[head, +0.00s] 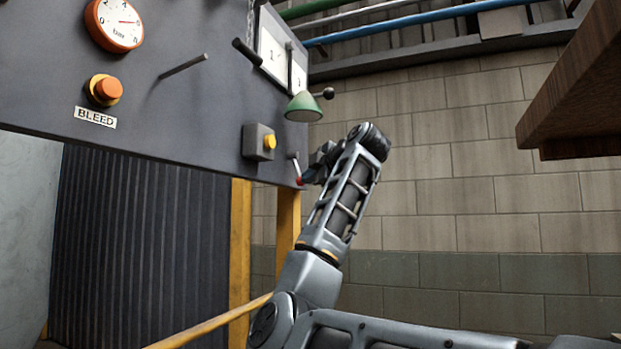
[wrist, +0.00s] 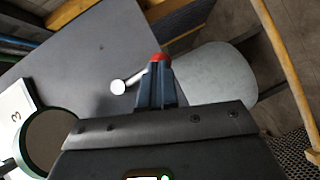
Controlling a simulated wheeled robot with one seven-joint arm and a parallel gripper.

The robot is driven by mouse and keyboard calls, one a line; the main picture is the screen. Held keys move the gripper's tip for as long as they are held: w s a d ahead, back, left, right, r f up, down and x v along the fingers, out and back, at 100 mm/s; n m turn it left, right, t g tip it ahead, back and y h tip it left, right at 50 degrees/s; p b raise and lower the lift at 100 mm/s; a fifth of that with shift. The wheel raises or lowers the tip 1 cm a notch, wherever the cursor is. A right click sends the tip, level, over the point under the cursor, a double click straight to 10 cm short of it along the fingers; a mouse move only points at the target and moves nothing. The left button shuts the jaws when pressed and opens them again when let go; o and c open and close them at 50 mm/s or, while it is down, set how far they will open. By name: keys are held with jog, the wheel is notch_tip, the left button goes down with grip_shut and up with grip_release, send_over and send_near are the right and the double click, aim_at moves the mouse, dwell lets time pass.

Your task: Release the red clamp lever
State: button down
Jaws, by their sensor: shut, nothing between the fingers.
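A small lever with a red hub (head: 299,181) and a thin pale arm with a knob sits low on the right edge of the dark panel in the head view. In the wrist view the red hub (wrist: 158,57) shows just beyond my fingertips, and its pale round knob (wrist: 118,86) is to the left of the fingers. My gripper (head: 309,177) is at the hub's right side, partly hidden by my own wrist. In the wrist view my gripper (wrist: 158,68) is shut and empty, its tips overlapping the hub. I cannot tell whether they touch it.
The dark panel (head: 200,90) also bears a yellow button on a grey box (head: 259,142), a green cone-shaped part (head: 303,107), an orange BLEED button (head: 104,90) and a red gauge (head: 115,22). A brown wooden slab (head: 580,90) juts in at upper right. A yellow rail (head: 215,322) runs below.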

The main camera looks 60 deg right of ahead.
jog(key=shift+d+f+n+b, duration=0.25)
jog(key=shift+n+b, duration=0.05)
jog(key=shift+b, duration=0.15)
jog(key=d+r+n+t+h+b, duration=0.1)
jog(key=d+r+n+t+b, duration=0.1)
jog(key=d+n+t+b, duration=0.4)
jog(key=n+b, duration=0.1)
jog(key=n, duration=0.3)
jog(key=shift+w+d+n+b, duration=0.25)
jog(key=shift+w+n+b, duration=0.1)
jog(key=shift+n+b, duration=0.05)
